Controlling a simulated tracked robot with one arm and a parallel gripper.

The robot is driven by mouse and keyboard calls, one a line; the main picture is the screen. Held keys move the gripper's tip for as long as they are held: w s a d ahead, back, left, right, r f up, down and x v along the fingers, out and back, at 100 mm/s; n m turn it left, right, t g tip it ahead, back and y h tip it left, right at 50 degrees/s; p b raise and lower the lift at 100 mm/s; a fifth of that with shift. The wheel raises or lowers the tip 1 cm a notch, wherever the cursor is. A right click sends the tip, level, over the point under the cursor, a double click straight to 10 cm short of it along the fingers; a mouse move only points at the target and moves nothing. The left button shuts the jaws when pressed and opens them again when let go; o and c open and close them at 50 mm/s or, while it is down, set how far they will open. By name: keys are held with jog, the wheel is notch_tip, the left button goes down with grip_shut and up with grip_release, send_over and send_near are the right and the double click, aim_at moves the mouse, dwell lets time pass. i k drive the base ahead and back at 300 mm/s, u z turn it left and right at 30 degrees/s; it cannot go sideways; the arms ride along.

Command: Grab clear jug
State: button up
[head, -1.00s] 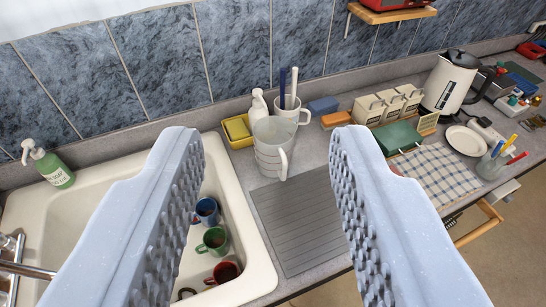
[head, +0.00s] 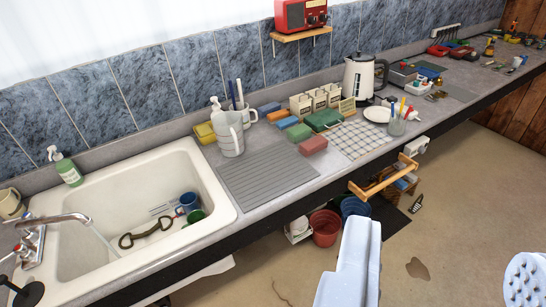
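The clear jug (head: 229,134) stands upright on the grey counter, behind the ribbed drain mat and right of the sink's back corner. It is a pale, see-through jug with its handle on the right. A white mug holding upright sticks is close behind it. My gripper (head: 440,245) is open and empty at the lower right. Its two fingers are far apart over the floor, in front of the counter and well away from the jug. The right finger is cut off by the picture edge.
The sink (head: 213,185) holds a blue mug (head: 187,202) and a green mug. Water runs from the tap (head: 60,220). The ribbed mat (head: 268,175) is bare. Sponges (head: 313,145), canisters, a kettle (head: 362,80) and a glass of pens stand to the right. A red bucket (head: 325,227) is below.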

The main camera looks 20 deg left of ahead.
aim_at(231, 138)
jog(key=z, duration=0.4)
jog(key=i, duration=1.7)
jog(key=u, duration=1.1)
jog(key=i, duration=0.7)
jog(key=u, duration=0.45)
